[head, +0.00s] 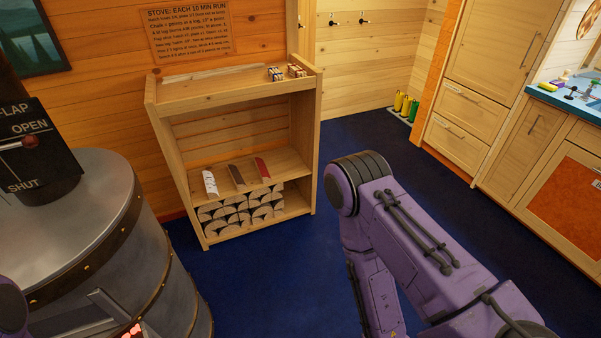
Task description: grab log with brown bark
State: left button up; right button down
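Three split logs stand side by side on the middle shelf of the wooden rack (159,150). The left one is a white-barked log (210,184). The middle one is a log with brown bark (236,176). The right one is a log with reddish bark (262,168). All three are apart from my arms. My purple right arm comes in from the lower right, and its gripper is out of the picture. Only a small purple piece of my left arm shows at the lower left edge; its gripper is not seen.
Below, stacked split logs (241,208) fill the bottom shelf. Small boxes (286,72) sit on the rack's top. A round metal stove (110,250) with a flap lever stands at the left. Cabinets (500,110) line the right. Blue floor (270,280) is clear before the rack.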

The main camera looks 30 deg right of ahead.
aim_at(239, 182)
jog(key=z, duration=0.6)
jog(key=i, duration=1.9)
jog(key=z, duration=0.55)
